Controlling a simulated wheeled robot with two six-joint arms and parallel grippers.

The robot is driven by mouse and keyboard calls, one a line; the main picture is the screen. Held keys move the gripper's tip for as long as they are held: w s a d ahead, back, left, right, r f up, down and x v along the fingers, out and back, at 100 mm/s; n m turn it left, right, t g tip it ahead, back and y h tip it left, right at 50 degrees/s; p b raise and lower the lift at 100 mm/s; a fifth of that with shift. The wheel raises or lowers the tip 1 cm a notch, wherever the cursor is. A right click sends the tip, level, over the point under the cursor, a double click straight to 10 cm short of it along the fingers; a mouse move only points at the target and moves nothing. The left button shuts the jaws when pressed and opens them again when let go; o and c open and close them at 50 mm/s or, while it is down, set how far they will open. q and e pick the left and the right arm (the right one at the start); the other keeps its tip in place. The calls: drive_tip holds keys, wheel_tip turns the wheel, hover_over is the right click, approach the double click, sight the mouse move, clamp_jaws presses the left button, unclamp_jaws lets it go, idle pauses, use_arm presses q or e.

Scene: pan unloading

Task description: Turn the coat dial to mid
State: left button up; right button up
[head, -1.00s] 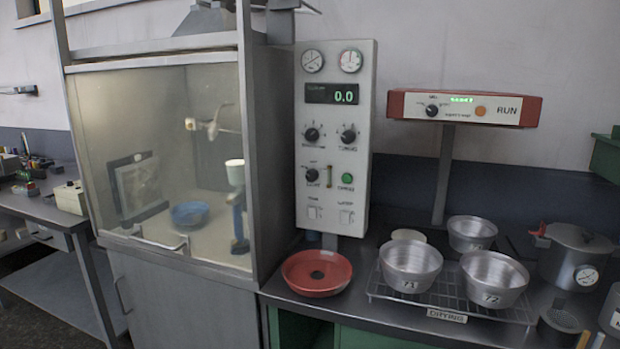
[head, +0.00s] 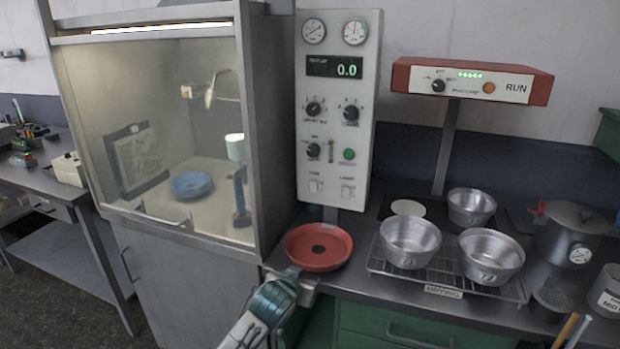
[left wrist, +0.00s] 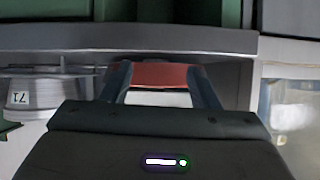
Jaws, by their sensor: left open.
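A tall white control panel (head: 339,110) stands at the middle of the head view, with several black knobs. These include an upper left knob (head: 313,109), an upper right knob (head: 351,113) and a lower left knob (head: 313,150). A red unit (head: 470,82) to its right has one more black knob (head: 438,87). The labels are too blurred to tell which is the coat dial. My left gripper (head: 303,277) is open and empty at the bench's front edge, below the panel. It also shows in the left wrist view (left wrist: 158,82). My right gripper is out of view.
A red dish (head: 318,248) sits on the bench just beyond my left gripper. Metal pans (head: 410,242) stand on a wire rack (head: 374,266) to the right. A glass-fronted cabinet (head: 165,140) is on the left. Air before the panel is clear.

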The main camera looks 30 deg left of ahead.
sight(312, 151)
use_arm(q)
drive_tip(key=w+a+r+n+t+y, duration=0.1)
drive_tip(key=w+a+r+t, duration=0.2)
drive_tip(key=r, duration=0.5)
drive_tip(key=w+a+r+n+y, duration=0.1)
drive_tip(key=w+a+r, duration=0.1)
drive_tip(key=w+r, duration=0.45)
drive_tip(key=w+a+r+n+t, duration=0.1)
drive_tip(key=w+a+r+t, duration=0.15)
drive_tip(key=r, duration=0.65)
drive_tip(key=p+x, duration=0.1)
drive_tip(key=x, duration=0.2)
drive_tip(key=p+x, duration=0.1)
drive_tip(key=x, duration=0.2)
drive_tip(key=p+x, duration=0.1)
drive_tip(key=x, duration=0.2)
drive_tip(key=shift+s+a+f, duration=0.1)
drive_tip(key=shift+s+a, duration=0.05)
drive_tip(key=shift+a, duration=0.25)
drive_tip(key=shift+x, duration=0.85)
drive_tip(key=shift+f, duration=0.1)
drive_tip(key=c, duration=1)
